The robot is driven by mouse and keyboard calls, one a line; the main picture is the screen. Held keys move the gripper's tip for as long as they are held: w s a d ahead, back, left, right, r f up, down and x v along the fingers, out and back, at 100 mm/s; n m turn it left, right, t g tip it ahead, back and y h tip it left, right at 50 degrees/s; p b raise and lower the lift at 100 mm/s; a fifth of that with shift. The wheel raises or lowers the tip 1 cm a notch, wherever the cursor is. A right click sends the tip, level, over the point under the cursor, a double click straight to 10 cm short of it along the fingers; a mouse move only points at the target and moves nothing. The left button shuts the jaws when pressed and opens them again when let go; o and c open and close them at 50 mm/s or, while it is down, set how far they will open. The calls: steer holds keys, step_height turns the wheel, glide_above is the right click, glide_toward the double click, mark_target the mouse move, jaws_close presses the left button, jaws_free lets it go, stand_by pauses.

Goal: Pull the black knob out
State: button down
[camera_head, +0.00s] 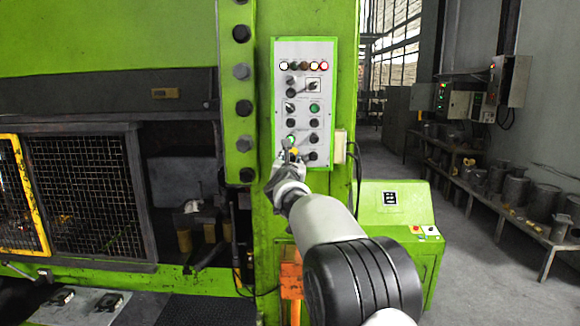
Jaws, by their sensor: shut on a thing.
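A grey control panel (303,62) with several black knobs and lit buttons is on the green press column. My gripper (290,147) is at the lower left of this panel, in front of its bottom row. It is shut on a black knob, which my fingers mostly hide. Another black knob (313,156) sits just right of my gripper, and one more (314,138) is above that.
A green console (397,225) stands at lower right. A mesh guard (85,190) is at left. The floor aisle at right is open beside a bench with metal parts.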

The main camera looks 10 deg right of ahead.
steer(key=shift+s+f, duration=0.15)
steer(key=shift+a, duration=0.1)
steer(key=c, duration=1.6)
jaws_free()
steer(key=shift+c, duration=0.2)
steer(key=shift+o, duration=1.4)
steer(key=shift+s, duration=0.3)
steer(key=shift+o, duration=0.7)
steer(key=shift+w, duration=0.15)
steer(key=s+a, duration=0.2)
steer(key=s, duration=0.9)
steer(key=shift+s+a, duration=0.15)
steer(key=shift+s, duration=0.25)
